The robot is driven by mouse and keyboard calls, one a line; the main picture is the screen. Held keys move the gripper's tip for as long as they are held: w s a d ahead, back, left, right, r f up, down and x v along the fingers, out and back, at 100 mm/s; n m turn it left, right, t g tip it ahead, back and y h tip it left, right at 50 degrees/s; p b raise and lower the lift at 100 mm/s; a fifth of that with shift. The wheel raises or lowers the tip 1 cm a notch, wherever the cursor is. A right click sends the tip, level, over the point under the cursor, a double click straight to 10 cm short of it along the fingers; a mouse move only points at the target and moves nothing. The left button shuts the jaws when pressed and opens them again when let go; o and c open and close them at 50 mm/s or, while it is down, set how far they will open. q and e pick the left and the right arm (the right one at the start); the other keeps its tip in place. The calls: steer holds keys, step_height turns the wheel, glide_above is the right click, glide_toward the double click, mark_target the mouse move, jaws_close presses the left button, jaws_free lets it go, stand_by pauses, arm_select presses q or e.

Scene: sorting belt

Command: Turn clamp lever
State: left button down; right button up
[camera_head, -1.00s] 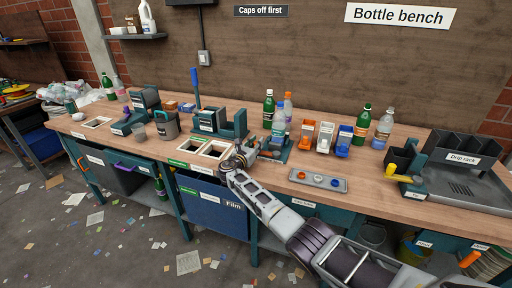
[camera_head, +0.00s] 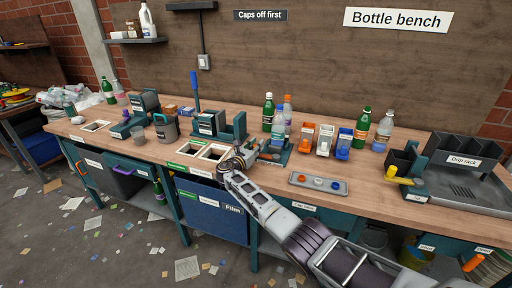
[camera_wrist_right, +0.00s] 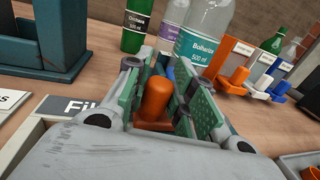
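The clamp lever, an orange rounded handle (camera_wrist_right: 155,100), stands between the two green-padded fingers of my right gripper (camera_wrist_right: 168,105) in the wrist view. The fingers are apart with a gap visible on the lever's right side; firm contact cannot be made out. In the head view my right gripper (camera_head: 248,153) is low over the bench at the left of the teal clamp base (camera_head: 277,157). A clear bottle with a teal label (camera_head: 278,131) stands at the clamp; it also shows behind the fingers in the wrist view (camera_wrist_right: 203,45). My left gripper is not in view.
Green (camera_head: 268,112) and clear bottles stand close behind the clamp. Orange (camera_head: 307,137), white and blue cap holders stand to its right. A grey cap tray (camera_head: 319,191) lies at the front. Framed openings (camera_head: 212,152) and a teal press (camera_head: 207,124) are left of the gripper.

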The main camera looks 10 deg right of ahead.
steer(key=o, duration=0.4)
steer(key=shift+w, duration=0.1)
steer(key=shift+v, duration=6)
